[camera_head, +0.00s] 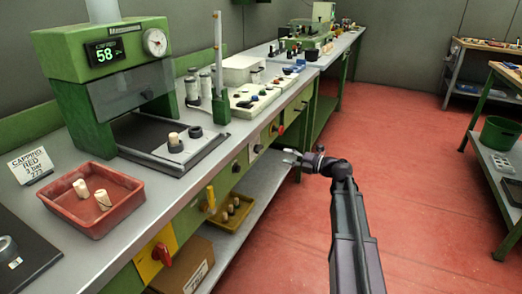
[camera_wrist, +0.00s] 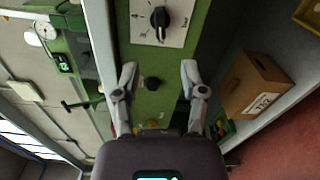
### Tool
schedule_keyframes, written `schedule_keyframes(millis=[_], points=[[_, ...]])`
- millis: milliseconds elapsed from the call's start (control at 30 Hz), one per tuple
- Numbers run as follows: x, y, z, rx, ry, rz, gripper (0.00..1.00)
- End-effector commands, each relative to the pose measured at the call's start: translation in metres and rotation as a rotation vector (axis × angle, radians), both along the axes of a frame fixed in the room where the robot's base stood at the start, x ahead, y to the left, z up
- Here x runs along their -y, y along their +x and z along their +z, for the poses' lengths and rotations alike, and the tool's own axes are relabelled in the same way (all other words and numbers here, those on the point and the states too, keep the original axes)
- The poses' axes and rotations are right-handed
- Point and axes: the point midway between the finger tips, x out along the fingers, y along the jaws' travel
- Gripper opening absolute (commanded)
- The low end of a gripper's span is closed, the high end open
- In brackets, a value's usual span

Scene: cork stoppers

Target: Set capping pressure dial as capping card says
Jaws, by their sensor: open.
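The capping card (camera_head: 32,166) stands upright at the left of the bench and reads "CAPPING RED 3 bar", with a smaller line below. In the wrist view, a black pointer dial (camera_wrist: 159,19) sits on a white marked plate on the green bench front; its scale is too small to read. My gripper (camera_wrist: 159,73) is open and empty, with the dial ahead of its fingertips and apart from them. In the head view, my gripper (camera_head: 287,157) is beside the bench front.
The green capping press (camera_head: 68,101) has a display reading 58 and a round gauge (camera_head: 154,42). A red tray (camera_head: 121,190) holds corks. A cardboard box (camera_wrist: 258,83) sits below. The aisle floor is clear.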

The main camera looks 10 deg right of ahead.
Motion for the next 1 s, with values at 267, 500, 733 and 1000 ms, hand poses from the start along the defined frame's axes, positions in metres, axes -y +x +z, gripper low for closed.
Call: schedule_keyframes(millis=[267, 500, 733, 1000], points=[[-0.031, 0.024, 0.0, 0.0, 0.0, 0.002, 0.54], [-0.06, 0.045, 0.0, 0.0, 0.0, 0.003, 0.54], [-0.082, 0.06, 0.0, 0.0, 0.0, 0.002, 0.54], [-0.092, 0.067, 0.0, 0.0, 0.0, 0.002, 0.54]])
